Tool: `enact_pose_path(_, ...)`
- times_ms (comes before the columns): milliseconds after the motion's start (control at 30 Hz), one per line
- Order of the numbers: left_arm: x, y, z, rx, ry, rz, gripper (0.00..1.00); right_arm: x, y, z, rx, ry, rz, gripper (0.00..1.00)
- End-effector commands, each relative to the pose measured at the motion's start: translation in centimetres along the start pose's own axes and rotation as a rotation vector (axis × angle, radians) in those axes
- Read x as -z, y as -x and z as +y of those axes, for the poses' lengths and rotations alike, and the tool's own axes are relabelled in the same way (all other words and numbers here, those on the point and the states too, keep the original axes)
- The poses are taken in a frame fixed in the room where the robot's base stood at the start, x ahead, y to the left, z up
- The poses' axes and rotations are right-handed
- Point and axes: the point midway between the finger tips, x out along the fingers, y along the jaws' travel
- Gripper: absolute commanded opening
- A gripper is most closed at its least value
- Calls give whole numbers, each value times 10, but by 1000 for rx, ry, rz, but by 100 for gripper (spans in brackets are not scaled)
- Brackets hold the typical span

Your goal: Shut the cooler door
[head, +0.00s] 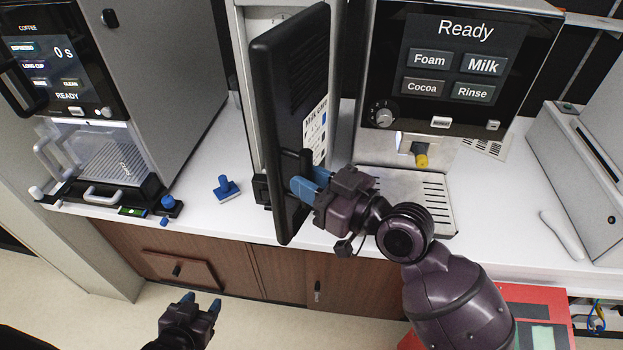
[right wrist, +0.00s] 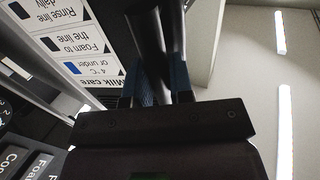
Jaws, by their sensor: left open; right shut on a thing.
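The black cooler door (head: 289,70) stands open, swung out toward me from the white cooler body (head: 243,70). A white "Milk care" label (head: 315,135) is on its right-hand face, and the label (right wrist: 70,45) also fills the upper left of the right wrist view. My right gripper (head: 305,186) is at the lower part of that face, shut on the dark door handle (right wrist: 150,40), which runs between its blue fingers (right wrist: 162,85). My left gripper (head: 202,303) is open and empty, low in front of the counter and apart from the door.
A coffee machine (head: 170,60) stands on the left, with a blue-handled tamper (head: 226,188) on the white counter (head: 205,215) beside it. Another machine with a "Ready" screen (head: 465,30) and drip tray (head: 425,190) stands right of the door. A red box (head: 545,300) is at lower right.

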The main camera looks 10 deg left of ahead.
Motion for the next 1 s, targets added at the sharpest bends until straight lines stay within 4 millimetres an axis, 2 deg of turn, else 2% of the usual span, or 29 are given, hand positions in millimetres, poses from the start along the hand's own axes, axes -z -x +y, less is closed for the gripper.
enact_pose_path(167, 0, 1, 0, 0, 0, -2, 53, 0, -7, -3, 4, -4, 0, 0)
enact_pose_path(600, 4, 5, -1, 0, 0, -5, 53, 1, -42, -11, 3, -2, 1, 0)
enact_pose_path(867, 4, 4, -1, 0, 0, -5, 53, 0, -43, -12, 3, -2, 0, 0)
enact_pose_path(900, 4, 4, -1, 0, 0, -5, 53, 0, -43, -12, 3, -2, 0, 27)
enact_pose_path(1000, 4, 4, -1, 0, -1, -5, 53, 0, -43, -11, 2, -1, 0, 43)
